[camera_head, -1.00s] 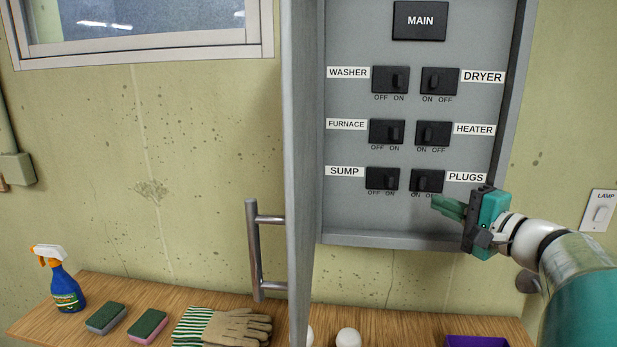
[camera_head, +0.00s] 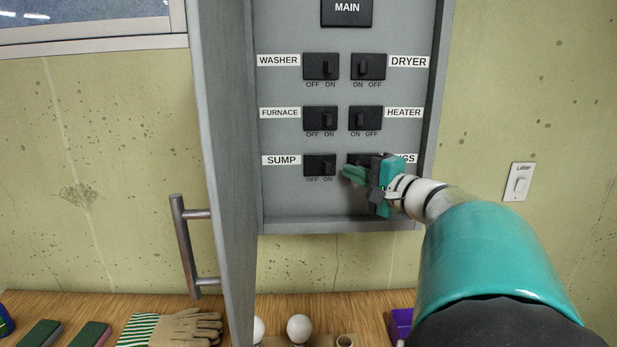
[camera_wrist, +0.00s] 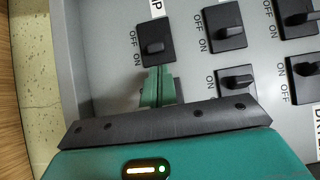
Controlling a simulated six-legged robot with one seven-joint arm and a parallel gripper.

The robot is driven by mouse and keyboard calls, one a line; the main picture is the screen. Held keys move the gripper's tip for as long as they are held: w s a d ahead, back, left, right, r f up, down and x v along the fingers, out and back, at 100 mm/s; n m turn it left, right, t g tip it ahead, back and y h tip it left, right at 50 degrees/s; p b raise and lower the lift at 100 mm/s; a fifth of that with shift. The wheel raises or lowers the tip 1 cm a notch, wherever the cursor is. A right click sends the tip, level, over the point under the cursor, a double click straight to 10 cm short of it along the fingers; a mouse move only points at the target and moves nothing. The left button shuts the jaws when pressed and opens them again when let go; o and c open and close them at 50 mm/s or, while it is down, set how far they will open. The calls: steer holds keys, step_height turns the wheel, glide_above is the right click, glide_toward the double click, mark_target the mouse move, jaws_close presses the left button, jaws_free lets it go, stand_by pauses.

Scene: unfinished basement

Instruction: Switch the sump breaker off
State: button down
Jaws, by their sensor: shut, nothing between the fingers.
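The sump breaker (camera_head: 319,166) is a black switch at the lower left of the grey panel, beside the SUMP label (camera_head: 281,160). Its toggle sits to the right, on the ON side. It also shows in the wrist view (camera_wrist: 154,44), just beyond my fingertips. My gripper (camera_head: 346,174) is shut and empty, its green fingers pointing left, just right of the sump breaker. In the wrist view the fingertips (camera_wrist: 158,70) lie close to the switch's ON side; I cannot tell if they touch. My gripper partly hides the plugs breaker (camera_head: 354,160) and its label.
The furnace (camera_head: 320,119), heater (camera_head: 365,118), washer (camera_head: 320,67) and dryer (camera_head: 368,67) breakers sit above. The open panel door (camera_head: 225,170) stands out on the left. A wooden bench (camera_head: 375,309) below holds gloves (camera_head: 190,327) and bulbs (camera_head: 299,327).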

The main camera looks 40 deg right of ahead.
mark_target(332, 164)
steer(key=shift+w, duration=1.5)
steer(key=shift+a, duration=0.1)
